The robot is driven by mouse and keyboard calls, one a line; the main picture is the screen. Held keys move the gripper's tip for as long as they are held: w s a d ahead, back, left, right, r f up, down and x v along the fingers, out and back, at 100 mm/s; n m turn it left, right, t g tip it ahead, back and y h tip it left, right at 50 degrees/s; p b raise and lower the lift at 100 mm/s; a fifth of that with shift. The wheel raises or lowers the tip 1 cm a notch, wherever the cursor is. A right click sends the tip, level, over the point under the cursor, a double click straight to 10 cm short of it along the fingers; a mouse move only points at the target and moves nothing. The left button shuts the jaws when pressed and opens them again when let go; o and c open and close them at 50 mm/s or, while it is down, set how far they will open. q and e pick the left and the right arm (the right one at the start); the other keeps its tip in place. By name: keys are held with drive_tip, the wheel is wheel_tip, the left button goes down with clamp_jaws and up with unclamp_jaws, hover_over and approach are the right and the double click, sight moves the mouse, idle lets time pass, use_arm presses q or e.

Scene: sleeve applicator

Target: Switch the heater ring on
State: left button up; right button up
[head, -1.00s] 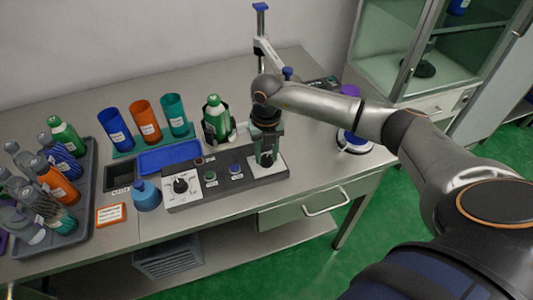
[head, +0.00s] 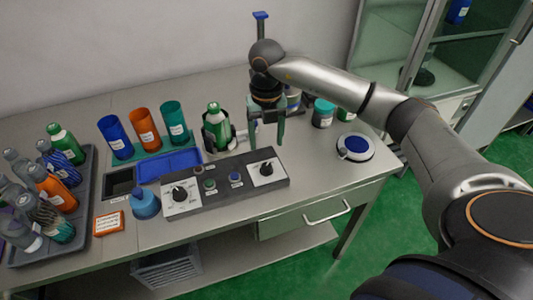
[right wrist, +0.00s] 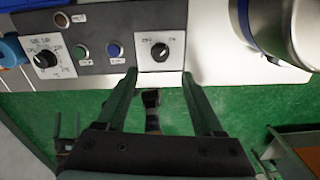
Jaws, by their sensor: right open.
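A grey control panel (head: 222,190) lies along the front of the bench. At its right end is a black knob (head: 266,169) on a white plate, also in the right wrist view (right wrist: 159,51). The small print beside it is too blurred to read, and its exact setting is unclear. My right gripper (head: 266,142) is open and empty above and behind this knob; in the right wrist view its fingertips (right wrist: 159,73) straddle the knob's line, apart from it. A green bottle (head: 215,120) stands in a dark ring-like holder (head: 207,143). My left gripper is out of view.
The panel also has a left dial (head: 180,194), a green button (head: 210,184) and a blue button (head: 235,179). A blue bottle (head: 145,204) stands at its left end. A teal jar (head: 323,116) and a round blue-topped device (head: 355,147) are at right.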

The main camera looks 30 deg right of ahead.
drive_tip(key=shift+r, duration=1.75)
